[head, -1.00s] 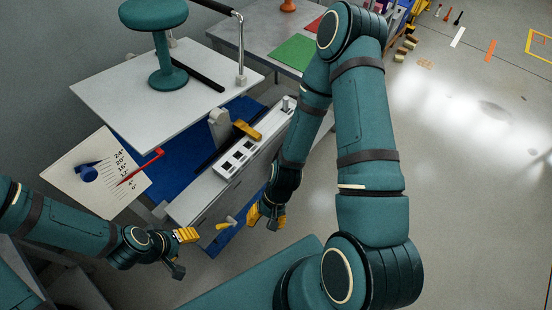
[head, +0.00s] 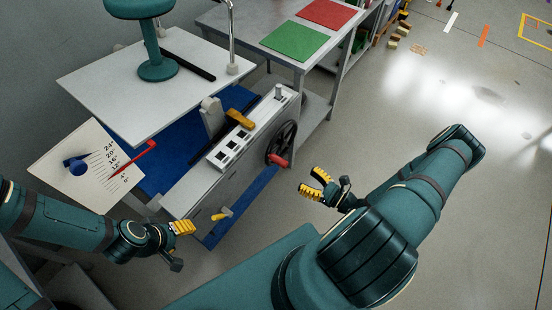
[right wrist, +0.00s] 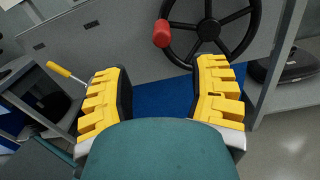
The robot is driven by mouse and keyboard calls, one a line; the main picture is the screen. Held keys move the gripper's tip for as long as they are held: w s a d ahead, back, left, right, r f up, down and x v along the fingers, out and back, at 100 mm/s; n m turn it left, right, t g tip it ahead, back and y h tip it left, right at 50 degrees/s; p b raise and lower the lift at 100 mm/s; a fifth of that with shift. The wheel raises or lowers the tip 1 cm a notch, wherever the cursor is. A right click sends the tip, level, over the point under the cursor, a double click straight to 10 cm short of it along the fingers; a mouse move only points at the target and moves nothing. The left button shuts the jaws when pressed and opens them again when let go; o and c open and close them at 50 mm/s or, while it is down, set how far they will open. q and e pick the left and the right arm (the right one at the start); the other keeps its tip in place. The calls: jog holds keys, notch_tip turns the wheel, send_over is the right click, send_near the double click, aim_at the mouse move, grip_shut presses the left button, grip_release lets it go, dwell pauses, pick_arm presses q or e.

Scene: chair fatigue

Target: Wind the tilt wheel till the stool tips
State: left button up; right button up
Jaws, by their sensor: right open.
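The tilt wheel (head: 282,143) is a black spoked handwheel on the right end of the grey bench housing. Its red handle (head: 277,161) sticks out at the lower rim; in the right wrist view the handle (right wrist: 162,34) is at the wheel's left side. My right gripper (head: 315,184) is open and empty, apart from the wheel and to its right; its yellow fingers frame blue and grey surface in the wrist view. The teal stool (head: 158,70) stands upright on the white platform (head: 105,95). My left gripper (head: 183,228) is near the housing's front left; its opening is unclear.
A scale board (head: 75,185) with a red pointer (head: 138,157) stands left; the pointer lies near the low numbers. A yellow-handled lever (head: 220,214) is low on the housing. A grey table (head: 240,30) stands behind. The floor right of the wheel is clear.

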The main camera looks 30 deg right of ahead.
aim_at(270, 155)
jog(key=b+x, duration=0.1)
jog(key=x, duration=1.2)
jog(key=shift+w, duration=0.35)
grip_shut()
jog(key=shift+r, duration=0.1)
